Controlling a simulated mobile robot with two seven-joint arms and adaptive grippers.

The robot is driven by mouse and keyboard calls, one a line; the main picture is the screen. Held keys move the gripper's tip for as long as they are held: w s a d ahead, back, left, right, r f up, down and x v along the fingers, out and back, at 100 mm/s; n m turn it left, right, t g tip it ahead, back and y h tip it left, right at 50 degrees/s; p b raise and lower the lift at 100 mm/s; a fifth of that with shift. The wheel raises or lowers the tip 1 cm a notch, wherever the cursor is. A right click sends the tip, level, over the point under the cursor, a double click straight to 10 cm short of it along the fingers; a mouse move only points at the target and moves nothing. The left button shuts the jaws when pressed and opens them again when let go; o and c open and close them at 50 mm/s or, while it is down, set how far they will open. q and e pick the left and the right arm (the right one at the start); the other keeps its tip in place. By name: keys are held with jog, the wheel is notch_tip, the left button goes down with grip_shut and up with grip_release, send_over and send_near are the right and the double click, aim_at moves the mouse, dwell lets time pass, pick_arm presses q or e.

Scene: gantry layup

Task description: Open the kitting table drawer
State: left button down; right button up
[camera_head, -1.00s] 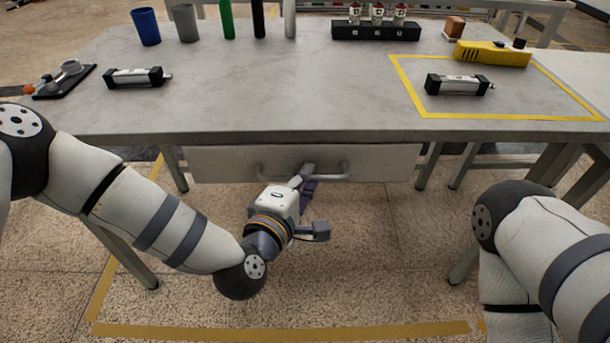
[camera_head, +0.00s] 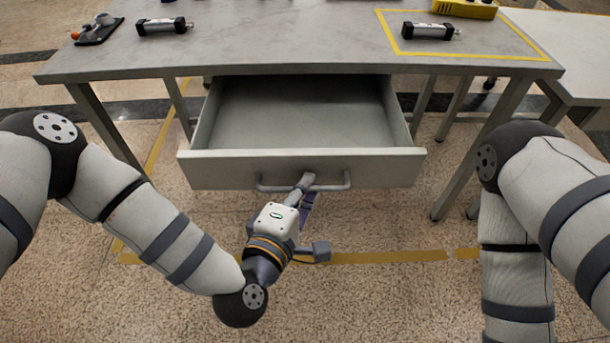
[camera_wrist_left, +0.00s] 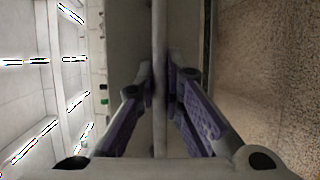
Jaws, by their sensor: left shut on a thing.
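The kitting table drawer (camera_head: 300,168) is pulled out well clear of the grey table (camera_head: 290,60), and its empty inside shows from above. Its front carries a grey bar handle (camera_head: 335,187). My left gripper (camera_head: 306,182) is shut on the handle near its middle. In the left wrist view, the handle (camera_wrist_left: 160,120) runs between the two purple-padded fingers of my left gripper (camera_wrist_left: 160,85). My right arm (camera_head: 520,220) shows at the right, but its gripper is out of view.
Two black-and-white cylinders (camera_head: 165,26) (camera_head: 432,31) lie on the table; the right one is inside a yellow taped outline. A yellow object (camera_head: 464,9) is at the back right. The floor before the drawer is clear.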

pick_arm(q)
jog(key=shift+s, duration=0.3)
jog(key=c, duration=2)
grip_release()
jog(key=shift+o, duration=0.2)
jog(key=v, duration=1.2)
